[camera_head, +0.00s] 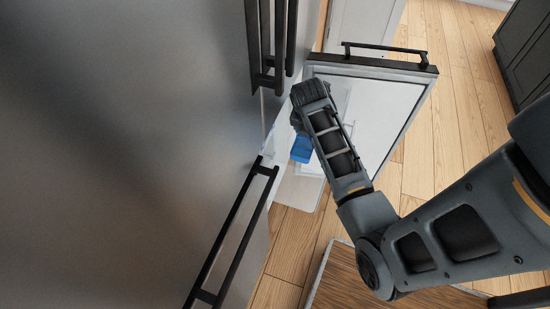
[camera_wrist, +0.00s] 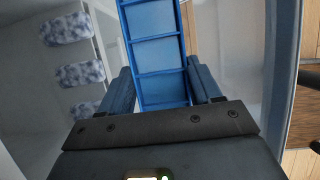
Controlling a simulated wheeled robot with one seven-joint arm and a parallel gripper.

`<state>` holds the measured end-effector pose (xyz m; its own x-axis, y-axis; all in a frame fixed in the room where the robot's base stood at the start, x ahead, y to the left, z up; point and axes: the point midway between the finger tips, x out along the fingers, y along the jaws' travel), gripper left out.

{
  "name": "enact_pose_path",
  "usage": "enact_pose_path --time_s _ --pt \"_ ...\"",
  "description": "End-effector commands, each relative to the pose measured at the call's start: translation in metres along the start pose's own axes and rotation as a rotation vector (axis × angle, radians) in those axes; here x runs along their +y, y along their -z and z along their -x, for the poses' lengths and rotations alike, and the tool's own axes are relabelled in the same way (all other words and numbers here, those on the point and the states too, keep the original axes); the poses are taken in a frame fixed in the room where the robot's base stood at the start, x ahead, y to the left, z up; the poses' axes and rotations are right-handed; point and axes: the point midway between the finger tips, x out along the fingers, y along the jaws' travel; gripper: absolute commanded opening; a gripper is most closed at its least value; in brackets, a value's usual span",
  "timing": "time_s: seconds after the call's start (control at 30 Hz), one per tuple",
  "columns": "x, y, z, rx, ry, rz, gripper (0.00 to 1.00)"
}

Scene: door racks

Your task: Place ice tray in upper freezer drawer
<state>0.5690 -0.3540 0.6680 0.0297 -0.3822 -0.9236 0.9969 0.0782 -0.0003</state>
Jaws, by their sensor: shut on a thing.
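The blue ice tray (camera_wrist: 160,55) has a row of square compartments and sits between the fingers of my gripper (camera_wrist: 162,88) in the wrist view. My gripper is shut on it. In the head view, part of the ice tray (camera_head: 302,148) shows beside my gripper (camera_head: 300,130), and my wrist and arm hide the rest. The tray is at the open freezer section, between the steel fridge front and the pulled-out door or drawer front (camera_head: 385,95). I cannot tell whether the tray touches any surface. White freezer interior surfaces (camera_wrist: 235,50) surround it in the wrist view.
The steel fridge front (camera_head: 110,120) fills the left, with dark handles (camera_head: 235,230) jutting out. A dark handle (camera_head: 385,50) tops the open front. Several mottled grey patches (camera_wrist: 80,73) show at left in the wrist view. Bare wooden floor (camera_head: 450,90) lies to the right.

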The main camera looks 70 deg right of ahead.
Motion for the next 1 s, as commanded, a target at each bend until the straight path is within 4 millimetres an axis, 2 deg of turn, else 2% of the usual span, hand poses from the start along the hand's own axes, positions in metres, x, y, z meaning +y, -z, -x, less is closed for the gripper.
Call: enact_pose_path --time_s 0.3,0.53,0.73,1.0 --pt "-0.001 0.02 -0.048 0.002 0.002 -0.001 0.17" --pt "0.0 0.026 -0.063 0.001 0.001 0.0 0.17" --pt "-0.001 0.036 -0.088 0.001 0.001 -0.001 0.17" --pt "0.0 0.038 -0.091 -0.001 0.0 -0.001 0.17"
